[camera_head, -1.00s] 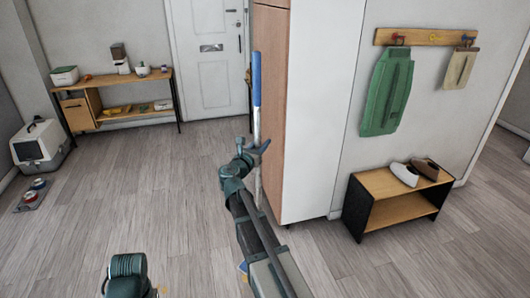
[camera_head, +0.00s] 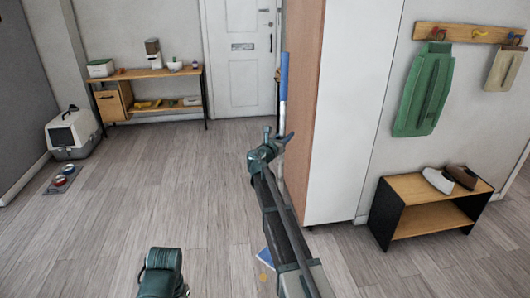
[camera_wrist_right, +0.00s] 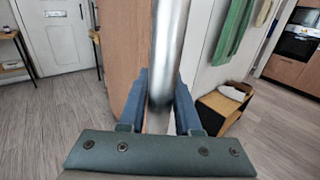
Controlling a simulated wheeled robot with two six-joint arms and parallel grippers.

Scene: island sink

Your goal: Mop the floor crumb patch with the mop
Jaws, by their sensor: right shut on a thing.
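The mop's handle has a blue upper end (camera_head: 284,78) and a silver shaft. It stands nearly upright in front of the wooden cabinet side. My right gripper (camera_head: 283,140) is shut on the shaft, which also shows between the blue fingers in the right wrist view (camera_wrist_right: 161,60). A small blue flat piece (camera_head: 266,257), which looks like the mop head, shows on the floor beside my right forearm, partly hidden by it. I cannot make out the crumb patch for certain. Part of my left arm shows at the bottom, but its gripper is out of view.
A tall white and wood cabinet (camera_head: 343,115) stands right beside the mop. A shoe bench (camera_head: 420,188) is at the right. A console table (camera_head: 150,73), a pet carrier (camera_head: 72,132) and a bowl tray (camera_head: 65,180) are at the left. The wooden floor (camera_head: 165,165) between is clear.

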